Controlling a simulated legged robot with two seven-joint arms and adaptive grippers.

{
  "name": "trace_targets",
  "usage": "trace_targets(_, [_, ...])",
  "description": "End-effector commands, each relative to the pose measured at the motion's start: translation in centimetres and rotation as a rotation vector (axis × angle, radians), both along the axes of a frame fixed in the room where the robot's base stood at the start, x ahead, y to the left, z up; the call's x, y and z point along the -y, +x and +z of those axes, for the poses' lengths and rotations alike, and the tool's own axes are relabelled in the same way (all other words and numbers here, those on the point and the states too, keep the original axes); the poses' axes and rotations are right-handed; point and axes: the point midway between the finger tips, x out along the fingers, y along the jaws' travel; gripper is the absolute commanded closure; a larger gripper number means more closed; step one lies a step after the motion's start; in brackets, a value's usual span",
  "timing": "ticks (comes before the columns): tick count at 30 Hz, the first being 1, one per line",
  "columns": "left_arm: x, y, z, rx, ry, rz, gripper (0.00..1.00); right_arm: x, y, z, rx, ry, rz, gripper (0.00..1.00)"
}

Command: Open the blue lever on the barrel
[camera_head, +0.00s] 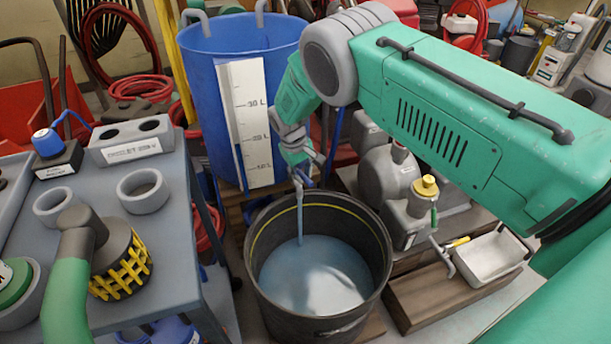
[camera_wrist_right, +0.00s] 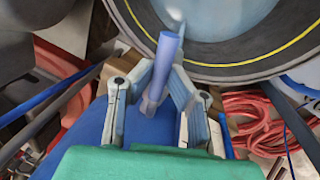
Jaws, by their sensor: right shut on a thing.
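The blue barrel (camera_head: 215,105) stands behind the black bucket, with a white litre scale on its front. My right gripper (camera_head: 297,160) is low at the barrel's right front, above the bucket. In the right wrist view, the right gripper (camera_wrist_right: 168,98) is shut on a pale blue lever (camera_wrist_right: 166,60), which sticks out between its fingers. In the head view the gripper largely hides the lever. A stream of water (camera_head: 300,215) falls from just below the gripper into the bucket. My left gripper is not in view.
The black bucket (camera_head: 262,290) holds bluish water. A grey table (camera_head: 175,220) stands at left, with a yellow-caged fitting (camera_head: 122,265). A grey jug (camera_head: 390,185) with a yellow cap stands at right, near a white tray (camera_head: 490,258). Red hoses (camera_wrist_right: 260,125) lie nearby.

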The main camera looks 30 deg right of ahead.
Motion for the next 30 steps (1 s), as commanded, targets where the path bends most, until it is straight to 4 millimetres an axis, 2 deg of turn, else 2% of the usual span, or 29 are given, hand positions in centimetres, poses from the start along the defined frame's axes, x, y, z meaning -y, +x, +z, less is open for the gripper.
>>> trace_targets(1, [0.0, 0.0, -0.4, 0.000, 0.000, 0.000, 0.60, -0.3, 0.8, 0.4, 0.021, 0.000, -0.028, 1.00])
trace_targets(13, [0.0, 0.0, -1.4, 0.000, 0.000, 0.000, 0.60, -1.1, 1.0, 0.6, 0.023, 0.003, -0.222, 1.00])
trace_targets(30, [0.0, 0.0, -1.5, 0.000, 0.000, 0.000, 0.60, -1.1, 1.0, 0.7, 0.022, 0.003, -0.259, 1.00])
